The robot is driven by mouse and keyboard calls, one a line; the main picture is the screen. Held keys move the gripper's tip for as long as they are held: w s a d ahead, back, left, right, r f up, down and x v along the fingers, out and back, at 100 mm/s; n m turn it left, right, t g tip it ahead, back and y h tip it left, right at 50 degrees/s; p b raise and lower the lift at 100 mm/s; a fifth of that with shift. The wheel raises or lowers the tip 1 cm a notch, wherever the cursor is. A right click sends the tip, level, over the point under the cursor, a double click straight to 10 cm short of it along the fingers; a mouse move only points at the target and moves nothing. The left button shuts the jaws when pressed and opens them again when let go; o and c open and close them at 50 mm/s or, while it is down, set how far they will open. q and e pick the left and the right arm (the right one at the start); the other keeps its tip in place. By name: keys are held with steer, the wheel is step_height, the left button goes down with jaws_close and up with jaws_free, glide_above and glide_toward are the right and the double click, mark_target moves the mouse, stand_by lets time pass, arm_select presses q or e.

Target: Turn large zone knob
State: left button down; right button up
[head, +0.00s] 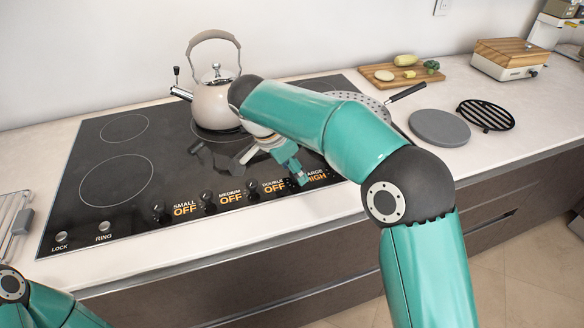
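The black glass cooktop (165,200) has a row of knobs along its front edge. The display by the large zone (316,176) reads HIGH, and its label is partly covered. My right gripper (299,178) reaches down from the right to the large zone knob's place, and its fingertips hide the knob. I cannot tell whether the fingers are shut on it. The small knob (159,213), medium knob (207,201) and double knob (253,188) each stand by a display reading OFF. Part of my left arm shows at the lower left, but its gripper is outside the view.
A beige kettle (212,103) stands on a rear burner, close behind my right arm. A perforated pan (373,108) is partly hidden by that arm. A round grey plate (439,128), a black grate (486,115) and a cutting board (402,75) lie to the right.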

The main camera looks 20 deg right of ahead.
steer(key=v, duration=1.2)
steer(key=shift+s+f, duration=0.1)
